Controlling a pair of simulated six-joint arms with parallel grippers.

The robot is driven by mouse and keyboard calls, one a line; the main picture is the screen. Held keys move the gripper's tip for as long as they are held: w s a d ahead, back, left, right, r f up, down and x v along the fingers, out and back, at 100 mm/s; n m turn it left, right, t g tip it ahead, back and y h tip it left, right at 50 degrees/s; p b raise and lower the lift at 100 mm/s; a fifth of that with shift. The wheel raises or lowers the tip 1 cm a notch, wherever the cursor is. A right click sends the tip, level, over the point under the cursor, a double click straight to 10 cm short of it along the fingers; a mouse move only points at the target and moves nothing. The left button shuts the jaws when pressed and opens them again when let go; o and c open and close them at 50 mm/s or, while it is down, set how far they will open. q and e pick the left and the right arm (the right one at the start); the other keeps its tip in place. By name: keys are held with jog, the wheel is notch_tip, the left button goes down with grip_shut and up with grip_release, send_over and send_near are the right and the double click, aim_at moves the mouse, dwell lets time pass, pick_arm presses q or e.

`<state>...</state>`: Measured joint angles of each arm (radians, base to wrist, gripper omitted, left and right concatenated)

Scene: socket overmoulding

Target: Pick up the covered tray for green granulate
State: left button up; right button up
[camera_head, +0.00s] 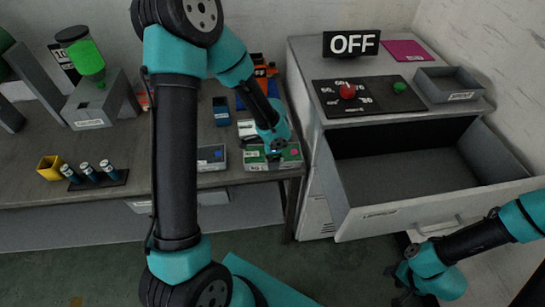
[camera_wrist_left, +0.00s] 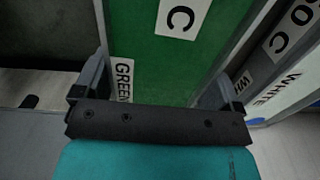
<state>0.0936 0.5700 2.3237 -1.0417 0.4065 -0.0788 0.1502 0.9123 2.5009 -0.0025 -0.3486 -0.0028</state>
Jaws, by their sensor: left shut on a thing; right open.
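The covered tray for green granulate (camera_head: 256,164) sits at the front right edge of the workbench, with a green lid and white labels. In the left wrist view its green lid (camera_wrist_left: 165,70) fills the middle, and a label reading GREEN is partly visible. My left gripper (camera_head: 275,147) is over this tray in the head view. In the left wrist view its two fingers (camera_wrist_left: 158,88) stand on either side of the lid, shut on the tray. My right gripper (camera_head: 408,285) is open and empty, low in front of the drawer.
A tray labelled WHITE (camera_wrist_left: 290,95) lies close beside the green one. A grey tray (camera_head: 208,165) stands to its left on the bench. To the right, a cabinet has an open, empty drawer (camera_head: 400,170) and an OFF sign (camera_head: 351,43). A green hopper (camera_head: 86,57) stands far left.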

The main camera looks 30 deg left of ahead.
pick_arm(q)
jog(key=shift+c, duration=0.3)
notch_tip(320, 180, up, 10)
dwell(0.6)
dwell(0.6)
